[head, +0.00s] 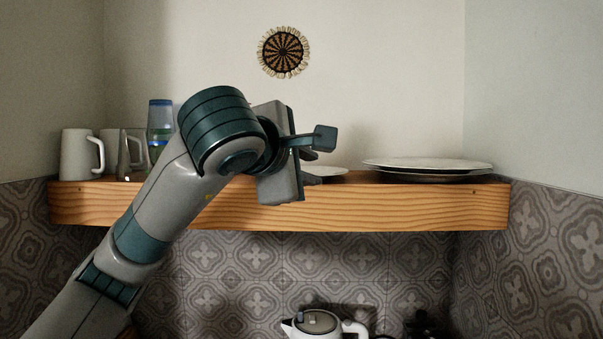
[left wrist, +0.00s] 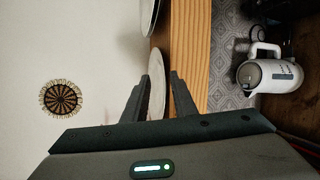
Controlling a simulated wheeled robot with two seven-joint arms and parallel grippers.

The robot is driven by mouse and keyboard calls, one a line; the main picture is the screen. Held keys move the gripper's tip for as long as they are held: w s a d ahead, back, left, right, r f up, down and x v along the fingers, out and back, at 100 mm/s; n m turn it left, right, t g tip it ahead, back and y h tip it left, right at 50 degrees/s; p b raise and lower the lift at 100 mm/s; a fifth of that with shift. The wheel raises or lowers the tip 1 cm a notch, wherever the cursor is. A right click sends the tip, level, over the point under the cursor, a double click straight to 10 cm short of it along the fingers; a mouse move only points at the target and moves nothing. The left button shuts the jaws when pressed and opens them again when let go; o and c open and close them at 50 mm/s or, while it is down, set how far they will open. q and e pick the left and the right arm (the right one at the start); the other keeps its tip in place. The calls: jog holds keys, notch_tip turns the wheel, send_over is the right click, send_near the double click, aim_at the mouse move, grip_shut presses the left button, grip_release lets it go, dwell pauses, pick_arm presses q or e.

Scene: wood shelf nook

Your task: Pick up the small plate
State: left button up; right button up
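The small plate (head: 329,171) is white and lies on the wooden shelf, mostly hidden behind my left gripper in the head view. In the left wrist view the small plate (left wrist: 157,84) shows nearly edge-on between the two fingers. My left gripper (head: 318,158) is open at the shelf's front edge, pointing right and toward the plate. In the left wrist view the left gripper (left wrist: 159,77) has its fingers apart on either side of the plate's outline. I cannot tell whether they touch it. My right gripper is not in view.
Larger stacked plates (head: 428,168) lie on the shelf to the right. White mugs (head: 77,154) and a blue-topped glass (head: 160,120) stand at the left. The wooden shelf (head: 400,207) has a thick front edge. A white kettle (head: 322,324) stands below.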

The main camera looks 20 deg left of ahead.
aim_at(320, 175)
pick_arm(q)
jog(key=p+x, duration=0.2)
jog(key=x, duration=0.2)
jog(key=shift+w+f+p, duration=0.15)
jog(key=shift+f+p, duration=0.15)
jog(key=shift+p, duration=0.05)
grip_shut()
